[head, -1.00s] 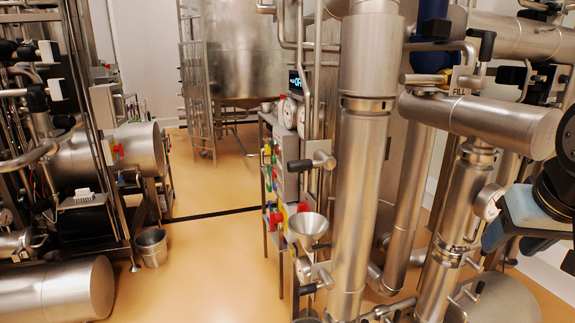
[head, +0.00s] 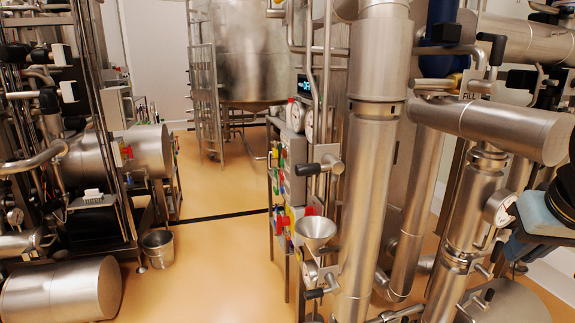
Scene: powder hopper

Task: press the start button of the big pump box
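A grey metal box (head: 297,183) stands on a frame in the middle, left of the thick steel column. Small red, green, yellow and blue parts (head: 277,185) show along its left side, seen edge-on. I cannot tell whether this is the big pump box, and no start button can be made out for sure. My gripper's fingers are not in view.
A thick steel column (head: 370,200) and a horizontal pipe (head: 490,125) stand between the box and my arm. A steel funnel (head: 316,230) sits low by the box. A bucket (head: 158,248) stands on the floor at left. The orange floor (head: 215,255) between the machines is clear.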

